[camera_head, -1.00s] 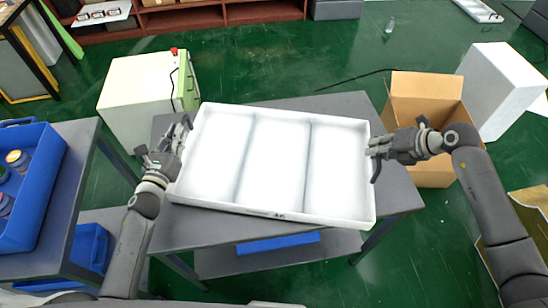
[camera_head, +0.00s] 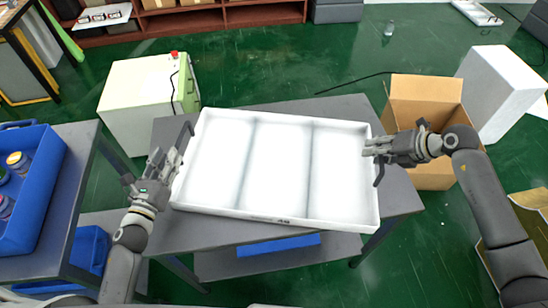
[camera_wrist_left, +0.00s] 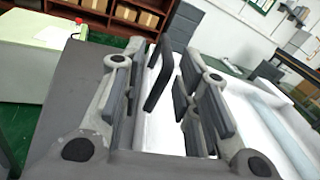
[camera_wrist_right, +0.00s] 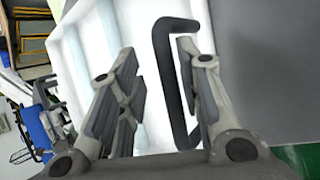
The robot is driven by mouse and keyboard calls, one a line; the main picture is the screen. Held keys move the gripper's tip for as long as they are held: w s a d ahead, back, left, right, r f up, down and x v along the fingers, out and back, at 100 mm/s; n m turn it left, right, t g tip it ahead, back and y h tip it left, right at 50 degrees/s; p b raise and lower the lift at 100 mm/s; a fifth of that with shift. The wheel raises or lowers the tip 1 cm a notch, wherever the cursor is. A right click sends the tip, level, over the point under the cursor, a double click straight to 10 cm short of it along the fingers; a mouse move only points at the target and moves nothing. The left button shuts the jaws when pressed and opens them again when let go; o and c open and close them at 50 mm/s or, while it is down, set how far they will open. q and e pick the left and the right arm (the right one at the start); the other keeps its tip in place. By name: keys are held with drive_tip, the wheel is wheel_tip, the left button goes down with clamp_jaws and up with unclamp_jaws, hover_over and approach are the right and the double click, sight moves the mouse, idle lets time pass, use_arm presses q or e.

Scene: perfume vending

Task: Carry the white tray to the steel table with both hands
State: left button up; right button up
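The white tray (camera_head: 283,217) rests on the grey steel table (camera_head: 400,195), slightly tilted in the picture; its compartments look empty. It has a dark bracket handle at each end. My left gripper (camera_head: 172,163) is at the tray's left end; in the left wrist view its fingers (camera_wrist_left: 160,75) are spread, with the dark left handle (camera_wrist_left: 158,80) between and beyond them, apart. My right gripper (camera_head: 374,150) is at the tray's right end; in the right wrist view its fingers (camera_wrist_right: 158,60) are spread beside the dark right handle (camera_wrist_right: 162,70). The right finger overlaps part of that handle.
A side table with a blue crate (camera_head: 40,205) stands at the left. A white-green cabinet (camera_head: 135,105) is behind left. An open cardboard box (camera_head: 435,100) and a white block (camera_head: 495,85) stand at right. Green floor behind is mostly clear.

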drive_tip(key=shift+s+d+r, duration=0.1)
drive_tip(key=shift+d+r, duration=0.1)
use_arm(q)
drive_tip(key=s, duration=0.4)
drive_tip(key=shift+s+a, duration=0.15)
drive_tip(key=shift+s, duration=0.05)
use_arm(e)
drive_tip(key=v, duration=1.1)
drive_tip(key=shift+r, duration=0.2)
drive_tip(key=shift+d, duration=0.1)
